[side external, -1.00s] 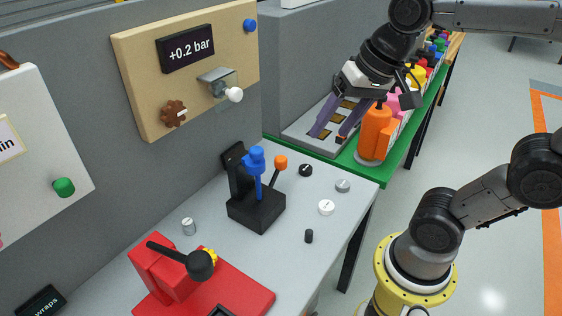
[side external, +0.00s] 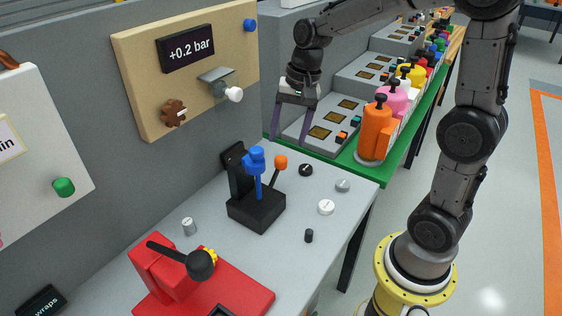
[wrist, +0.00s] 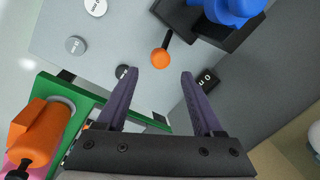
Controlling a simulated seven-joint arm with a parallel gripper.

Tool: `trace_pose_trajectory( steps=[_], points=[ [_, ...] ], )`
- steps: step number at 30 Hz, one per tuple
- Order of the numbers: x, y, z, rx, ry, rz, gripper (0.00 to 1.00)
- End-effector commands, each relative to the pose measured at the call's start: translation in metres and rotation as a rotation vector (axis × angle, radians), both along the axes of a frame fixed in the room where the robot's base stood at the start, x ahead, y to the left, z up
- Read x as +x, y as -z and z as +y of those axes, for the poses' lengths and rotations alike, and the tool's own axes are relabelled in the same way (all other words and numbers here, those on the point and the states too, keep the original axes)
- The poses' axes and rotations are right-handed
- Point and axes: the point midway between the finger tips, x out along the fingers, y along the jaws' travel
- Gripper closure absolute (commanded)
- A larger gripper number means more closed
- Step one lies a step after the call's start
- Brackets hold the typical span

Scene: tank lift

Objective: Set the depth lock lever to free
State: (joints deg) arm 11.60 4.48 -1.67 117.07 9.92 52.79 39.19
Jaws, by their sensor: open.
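An orange-knobbed lever (side external: 280,162) on a thin black stem rises from a black base (side external: 257,211) on the grey bench, tilted to the right. It is the likeliest depth lock lever, though I can read no "free" mark. A blue-handled part (side external: 256,160) stands beside it on the same base. My gripper (side external: 289,149) is open and empty, pointing down, with its purple fingertips close above and behind the orange knob. In the wrist view the orange knob (wrist: 160,58) appears just beyond the gap between the fingertips (wrist: 160,72); I cannot tell whether they touch.
Small discs in black (side external: 306,170), grey (side external: 343,185) and white (side external: 326,207) lie right of the base. A red fixture with a black handle (side external: 178,272) stands in front. A board with a gauge (side external: 187,54) is behind left. Orange bottle (side external: 375,130) stands on the green bench.

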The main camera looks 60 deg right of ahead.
Motion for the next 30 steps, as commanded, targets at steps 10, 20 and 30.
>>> trace_pose_trajectory(
  steps=[10,20,30],
  points=[
    [0.009,0.063,0.007,0.0,0.0,0.004,0.31],
    [0.013,0.085,0.009,-0.001,-0.001,-0.001,0.31],
    [0.014,0.085,0.009,-0.001,-0.001,-0.001,0.51]
  ],
)
